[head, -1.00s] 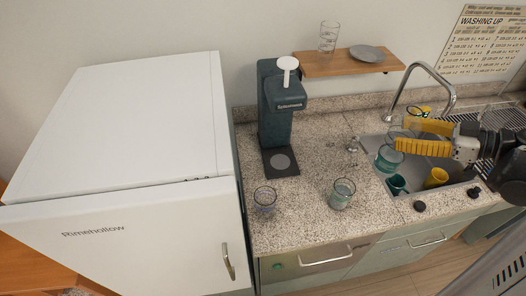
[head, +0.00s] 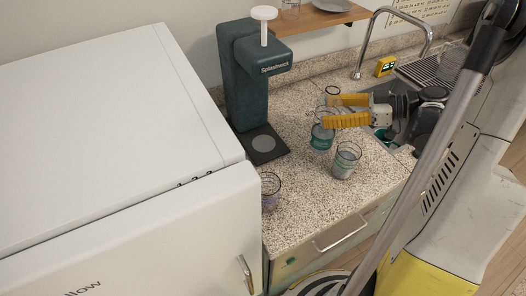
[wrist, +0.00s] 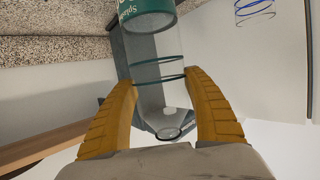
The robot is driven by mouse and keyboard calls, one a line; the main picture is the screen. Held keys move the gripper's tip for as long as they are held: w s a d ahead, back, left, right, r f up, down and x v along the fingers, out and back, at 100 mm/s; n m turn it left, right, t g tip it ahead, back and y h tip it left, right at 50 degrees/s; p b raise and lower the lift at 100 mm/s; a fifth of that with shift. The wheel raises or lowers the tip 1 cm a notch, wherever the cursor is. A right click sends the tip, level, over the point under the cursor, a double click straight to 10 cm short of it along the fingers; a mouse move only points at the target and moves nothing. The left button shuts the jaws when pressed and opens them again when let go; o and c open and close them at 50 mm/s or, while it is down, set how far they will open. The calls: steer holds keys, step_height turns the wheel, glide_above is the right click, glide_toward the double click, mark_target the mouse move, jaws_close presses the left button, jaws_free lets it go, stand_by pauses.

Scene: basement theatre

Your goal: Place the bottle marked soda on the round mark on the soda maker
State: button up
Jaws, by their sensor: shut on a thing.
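My gripper (head: 345,112) has yellow fingers shut on a clear bottle (head: 322,136) with a teal lower part. In the wrist view the bottle (wrist: 153,70) lies between both fingers (wrist: 160,112), with dark rings, a narrow neck and a teal band with partly cut-off white lettering. The word soda is not readable. The bottle is held near upright above the counter, right of the soda maker (head: 245,85). The soda maker is dark teal with a white top knob. Its black base (head: 277,154) bears a grey round mark (head: 263,143), which is bare.
A tumbler (head: 346,160) stands close in front of the bottle, to its right. A tap (head: 427,42) and a small yellow device (head: 385,67) are behind. Speckled counter (head: 310,215) is clear in front.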

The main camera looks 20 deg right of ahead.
steer(key=shift+w+a+f, duration=0.1)
steer(key=shift+a+f, duration=0.1)
steer(key=shift+f, duration=0.2)
steer(key=w+a+b, duration=0.3)
steer(key=w+a, duration=0.6)
steer(key=a, duration=0.5)
steer(key=shift+w, duration=0.25)
steer(key=f, duration=0.1)
steer(key=f+b, duration=0.2)
steer(key=shift+w+a+f, duration=0.2)
steer(key=shift+a+f, duration=0.15)
steer(key=shift+r, duration=0.1)
steer(key=o, duration=1.4)
